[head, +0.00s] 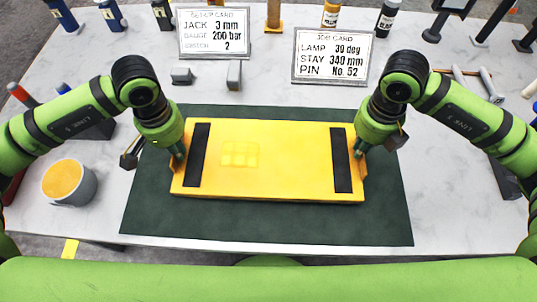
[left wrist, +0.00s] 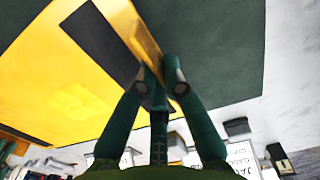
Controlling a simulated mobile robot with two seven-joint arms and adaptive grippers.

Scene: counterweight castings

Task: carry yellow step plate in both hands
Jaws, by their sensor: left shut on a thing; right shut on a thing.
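The yellow step plate (head: 290,162) is a flat yellow slab with a black strip near each short end. In the head view it is over the dark green mat (head: 270,225), roughly level; I cannot tell how far it is above the mat, if at all. My left gripper (head: 178,155) is shut on its left end. My right gripper (head: 359,152) is shut on its right end. In the left wrist view the fingers of my left gripper (left wrist: 160,85) close on the edge part of the step plate (left wrist: 75,75). The right fingertips are partly hidden.
Two cards stand at the back, a setup card (head: 213,32) and a job card (head: 331,55). Small grey blocks (head: 234,75) lie before them. A cup with yellow contents (head: 68,183) stands at left. Hammers (head: 492,85) lie at back right. The front of the mat is clear.

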